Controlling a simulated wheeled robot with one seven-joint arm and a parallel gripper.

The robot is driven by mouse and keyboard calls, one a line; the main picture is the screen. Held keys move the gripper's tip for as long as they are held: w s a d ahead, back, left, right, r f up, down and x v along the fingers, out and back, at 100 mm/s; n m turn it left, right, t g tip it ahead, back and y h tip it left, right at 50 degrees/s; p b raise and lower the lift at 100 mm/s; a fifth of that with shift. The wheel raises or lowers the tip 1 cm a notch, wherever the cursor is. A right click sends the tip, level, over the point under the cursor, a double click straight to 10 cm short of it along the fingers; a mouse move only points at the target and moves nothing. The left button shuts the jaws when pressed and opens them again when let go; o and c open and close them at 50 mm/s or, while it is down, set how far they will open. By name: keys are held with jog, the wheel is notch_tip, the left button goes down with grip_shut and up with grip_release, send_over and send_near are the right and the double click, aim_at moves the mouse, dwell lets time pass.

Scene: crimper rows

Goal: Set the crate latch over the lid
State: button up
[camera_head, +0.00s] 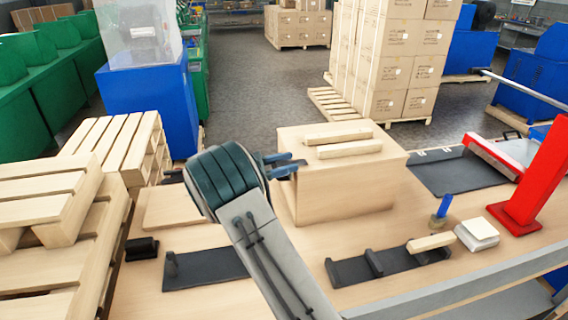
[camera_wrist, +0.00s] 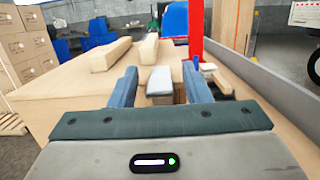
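The wooden crate (camera_head: 345,190) stands on the bench with its lid on top, and two pale battens (camera_head: 338,136) lie across the lid. In the wrist view the crate top (camera_wrist: 75,88) spreads ahead and left. My gripper (camera_head: 283,164) is at the crate's left side, near the lid's edge. In the wrist view its two blue fingers (camera_wrist: 160,72) are apart. A small grey-topped piece (camera_wrist: 160,80), seemingly the crate latch, shows between them with gaps on both sides. I cannot tell the latch's exact angle; the head view does not show it clearly.
A red post (camera_head: 541,175) stands at the bench's right. A dark holder (camera_head: 350,270), a blue-handled tool (camera_head: 443,207) and a pale block stack (camera_head: 477,233) lie in front right. Wooden pallets (camera_head: 50,205) stand left. A metal rail (camera_head: 450,285) runs along the front.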

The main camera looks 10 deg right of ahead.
jog(key=shift+a, duration=0.1)
jog(key=a+f+b, duration=0.2)
jog(key=a, duration=1.1)
jog(key=shift+a, duration=0.3)
jog(key=shift+f, duration=0.1)
